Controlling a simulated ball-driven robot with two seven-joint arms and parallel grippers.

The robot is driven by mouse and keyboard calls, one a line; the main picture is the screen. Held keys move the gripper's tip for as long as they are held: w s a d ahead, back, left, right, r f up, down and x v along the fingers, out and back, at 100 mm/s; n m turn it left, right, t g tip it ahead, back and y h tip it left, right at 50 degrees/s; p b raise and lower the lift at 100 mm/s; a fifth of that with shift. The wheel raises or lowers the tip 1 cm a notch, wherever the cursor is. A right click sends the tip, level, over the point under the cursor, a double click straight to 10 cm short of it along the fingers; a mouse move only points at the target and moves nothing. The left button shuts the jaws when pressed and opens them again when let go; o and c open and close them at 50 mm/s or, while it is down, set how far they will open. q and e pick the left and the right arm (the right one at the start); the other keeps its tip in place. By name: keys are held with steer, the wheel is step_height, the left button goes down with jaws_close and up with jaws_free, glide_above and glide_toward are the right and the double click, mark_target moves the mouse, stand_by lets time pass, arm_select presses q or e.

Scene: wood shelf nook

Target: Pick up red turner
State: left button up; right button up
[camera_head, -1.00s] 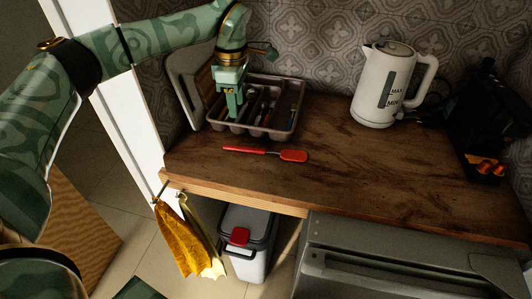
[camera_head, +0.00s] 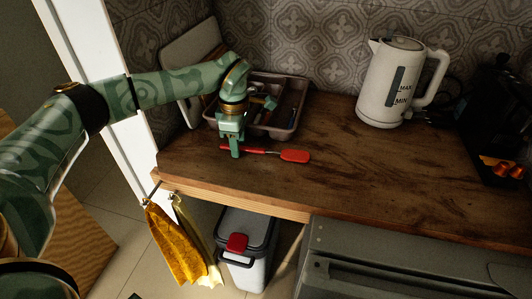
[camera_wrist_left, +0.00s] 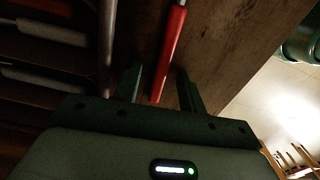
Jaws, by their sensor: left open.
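The red turner (camera_head: 294,156) lies on the wooden counter, its flat head to the right and its handle running left. My left gripper (camera_head: 235,152) is over the handle end, in front of the cutlery tray. In the left wrist view the red handle (camera_wrist_left: 170,55) reaches in between the two open fingers of my left gripper (camera_wrist_left: 162,90). Both fingers stand apart from the handle. In the head view the gripper hides part of the handle. My right gripper is in neither view.
The cutlery tray (camera_head: 284,131) with utensils stands just behind my gripper. A white kettle (camera_head: 388,85) and a black machine (camera_head: 497,120) stand to the right. The counter (camera_head: 350,180) is clear around the turner's head. Yellow cloths (camera_head: 180,245) hang below the front edge.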

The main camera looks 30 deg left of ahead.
arm_select(q)
jaws_close()
steer(key=shift+r, duration=0.2)
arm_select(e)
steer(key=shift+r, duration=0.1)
